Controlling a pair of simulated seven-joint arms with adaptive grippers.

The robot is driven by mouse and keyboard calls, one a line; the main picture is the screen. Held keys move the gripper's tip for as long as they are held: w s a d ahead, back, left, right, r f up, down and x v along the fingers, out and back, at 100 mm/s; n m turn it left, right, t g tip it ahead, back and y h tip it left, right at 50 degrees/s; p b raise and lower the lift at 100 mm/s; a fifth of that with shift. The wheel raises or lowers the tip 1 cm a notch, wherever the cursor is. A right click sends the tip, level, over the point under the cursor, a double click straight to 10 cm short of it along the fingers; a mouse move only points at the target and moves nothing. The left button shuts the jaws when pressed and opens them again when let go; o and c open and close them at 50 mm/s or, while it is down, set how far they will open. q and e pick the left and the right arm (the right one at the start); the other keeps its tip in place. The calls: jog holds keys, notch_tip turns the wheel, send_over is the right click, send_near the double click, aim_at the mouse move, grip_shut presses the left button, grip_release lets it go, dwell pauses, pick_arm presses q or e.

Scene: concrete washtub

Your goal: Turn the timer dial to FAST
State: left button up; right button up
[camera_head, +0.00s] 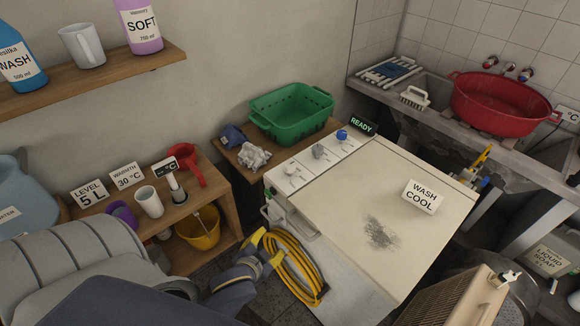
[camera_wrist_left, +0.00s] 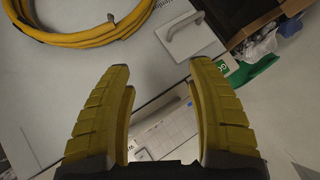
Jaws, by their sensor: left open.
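The washing machine (camera_head: 400,235) has a pale top and a white control strip (camera_head: 305,162) along its left edge. The strip carries a pale knob (camera_head: 291,169), a grey knob (camera_head: 319,151) and a blue knob (camera_head: 342,135). Their labels are too small to read, so I cannot tell which is the timer dial. My left gripper (camera_head: 263,250) is open and empty, low at the machine's front left, apart from the knobs. In the left wrist view its yellow fingers (camera_wrist_left: 165,105) stand wide apart, with part of the white panel (camera_wrist_left: 170,135) beyond them. My right gripper is not recognisable.
A coiled yellow hose (camera_head: 298,265) hangs beside the left gripper. A white sign (camera_head: 422,196) reading WASH COOL stands on the machine. A small display (camera_head: 361,125) reads READY. A green basket (camera_head: 292,112) is behind the strip, and a red basin (camera_head: 500,105) is at right.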

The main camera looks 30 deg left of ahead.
pick_arm(q)
jog(key=w+a+r+n+t, duration=0.1)
jog(key=w+r+n+t, duration=0.2)
jog(key=w+r, duration=0.15)
jog(key=n+t, duration=0.3)
jog(key=t, duration=0.1)
send_near(288, 170)
jog(key=shift+y, duration=0.3)
jog(key=w, duration=0.4)
jog(key=w+a, duration=0.1)
jog(key=w, duration=0.3)
jog(key=w+a, duration=0.1)
jog(key=w, duration=0.3)
jog(key=shift+f, duration=0.3)
jog(key=shift+c, duration=0.4)
grip_shut()
